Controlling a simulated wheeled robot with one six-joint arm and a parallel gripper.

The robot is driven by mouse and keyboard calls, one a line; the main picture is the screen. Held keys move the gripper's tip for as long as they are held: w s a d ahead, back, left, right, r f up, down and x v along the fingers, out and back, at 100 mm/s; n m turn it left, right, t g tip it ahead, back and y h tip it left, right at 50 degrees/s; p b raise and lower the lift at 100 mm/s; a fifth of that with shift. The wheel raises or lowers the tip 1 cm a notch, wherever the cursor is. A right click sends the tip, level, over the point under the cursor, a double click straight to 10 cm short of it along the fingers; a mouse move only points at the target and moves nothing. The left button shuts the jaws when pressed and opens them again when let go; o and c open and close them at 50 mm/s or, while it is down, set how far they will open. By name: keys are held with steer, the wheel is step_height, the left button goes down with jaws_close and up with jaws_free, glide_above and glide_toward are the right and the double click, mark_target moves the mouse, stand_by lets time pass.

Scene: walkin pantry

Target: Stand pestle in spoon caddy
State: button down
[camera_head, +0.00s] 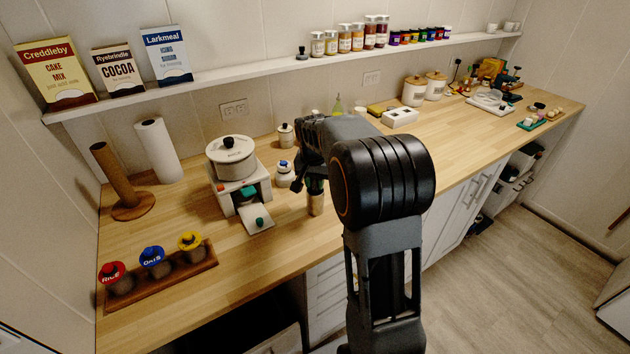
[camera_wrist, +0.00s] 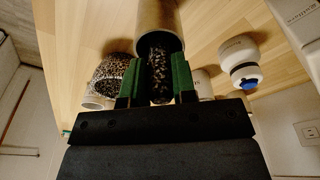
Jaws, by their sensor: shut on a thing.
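In the wrist view my gripper (camera_wrist: 158,88) has its green-padded fingers closed on the dark speckled pestle (camera_wrist: 159,75). The pestle lines up with the tan cylindrical spoon caddy (camera_wrist: 152,12), and its far end overlaps the caddy's dark mouth. I cannot tell how deep it reaches inside. In the head view the caddy (camera_head: 316,205) stands upright on the counter, directly under my gripper (camera_head: 314,184). The pestle is mostly hidden there by the gripper and arm.
A speckled dark vessel (camera_wrist: 112,72) stands beside the caddy in the wrist view. A white jar with a blue knob (camera_wrist: 240,62) is on the other side. A white stand with a pot (camera_head: 232,158) is left of the caddy. Counter in front of the jar rack (camera_head: 160,278) is clear.

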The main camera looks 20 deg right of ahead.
steer(key=shift+f+b, duration=0.4)
steer(key=shift+f, duration=0.15)
stand_by(0.4)
steer(key=shift+c, duration=1.8)
jaws_free()
steer(key=shift+r, duration=0.1)
steer(key=shift+r+p, duration=2.7)
steer(key=shift+r, duration=0.75)
